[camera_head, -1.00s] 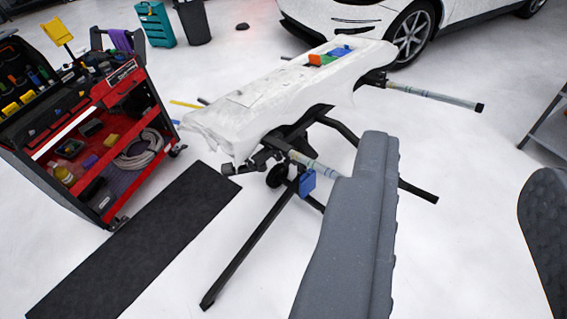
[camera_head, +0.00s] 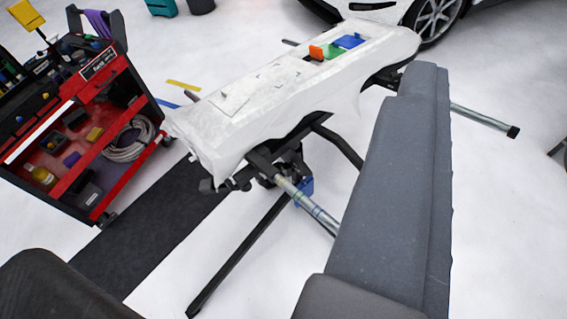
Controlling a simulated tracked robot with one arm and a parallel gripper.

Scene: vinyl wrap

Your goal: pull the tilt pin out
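The work stand (camera_head: 240,252) has black legs and carries a long white-covered panel (camera_head: 250,105) near the middle of the view. A blue part (camera_head: 305,186) sits under the near end of the panel, beside a silver tube (camera_head: 314,209) with coloured bands. I cannot make out the tilt pin for certain. A long grey part of my arm (camera_head: 385,200) crosses the right of centre and hides the right side of the stand. My gripper's fingers do not show.
A red and black tool cart (camera_head: 95,175) stands at the left. A black mat (camera_head: 150,232) lies on the white floor between cart and stand. A white car (camera_head: 388,12) is behind. Small orange, green and blue items (camera_head: 348,41) lie on the panel.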

